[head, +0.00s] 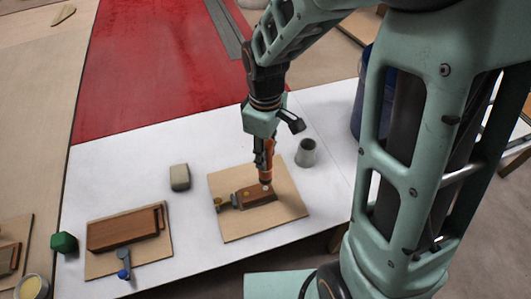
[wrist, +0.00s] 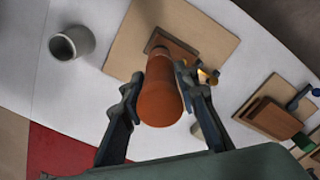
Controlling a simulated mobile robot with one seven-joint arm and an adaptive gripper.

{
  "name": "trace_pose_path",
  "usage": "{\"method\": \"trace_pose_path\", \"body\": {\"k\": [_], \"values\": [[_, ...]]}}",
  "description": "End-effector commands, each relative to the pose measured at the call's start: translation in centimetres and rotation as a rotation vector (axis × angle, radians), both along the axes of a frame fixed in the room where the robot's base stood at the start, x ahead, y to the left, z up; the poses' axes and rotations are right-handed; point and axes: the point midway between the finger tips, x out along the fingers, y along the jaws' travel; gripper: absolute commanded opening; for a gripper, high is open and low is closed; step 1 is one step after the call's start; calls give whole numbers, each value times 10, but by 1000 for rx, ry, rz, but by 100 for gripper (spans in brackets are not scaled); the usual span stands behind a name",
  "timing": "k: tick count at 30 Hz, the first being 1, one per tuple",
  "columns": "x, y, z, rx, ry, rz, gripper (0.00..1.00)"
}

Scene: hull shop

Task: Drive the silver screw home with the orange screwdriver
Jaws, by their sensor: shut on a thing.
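My gripper (head: 264,147) is shut on the orange screwdriver (head: 268,163), which points down, close to upright. In the wrist view the two fingers (wrist: 160,85) grip the sides of its orange handle (wrist: 162,100). The screwdriver's lower end is over the right part of a brown wood block (head: 257,196) on a pale board (head: 238,224). A small pale spot, likely the silver screw (head: 265,187), shows right at the tip; I cannot tell whether they touch. A brass-coloured spot (head: 246,193) lies to its left. In the wrist view the handle hides tip and screw.
A clamp (head: 224,203) sits at the block's left end. A beige block (head: 180,177), a second board with a brown block (head: 122,230), a blue-handled clamp (head: 124,272) and a green piece (head: 64,242) stand left.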

Motion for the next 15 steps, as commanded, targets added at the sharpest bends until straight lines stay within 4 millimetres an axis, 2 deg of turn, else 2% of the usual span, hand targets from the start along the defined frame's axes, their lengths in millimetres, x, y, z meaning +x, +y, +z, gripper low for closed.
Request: {"method": "trace_pose_path", "body": {"k": [1, 15], "values": [[1, 0, 8, 0, -1, 0, 4], [1, 0, 44, 0, -2, -1, 4]]}}
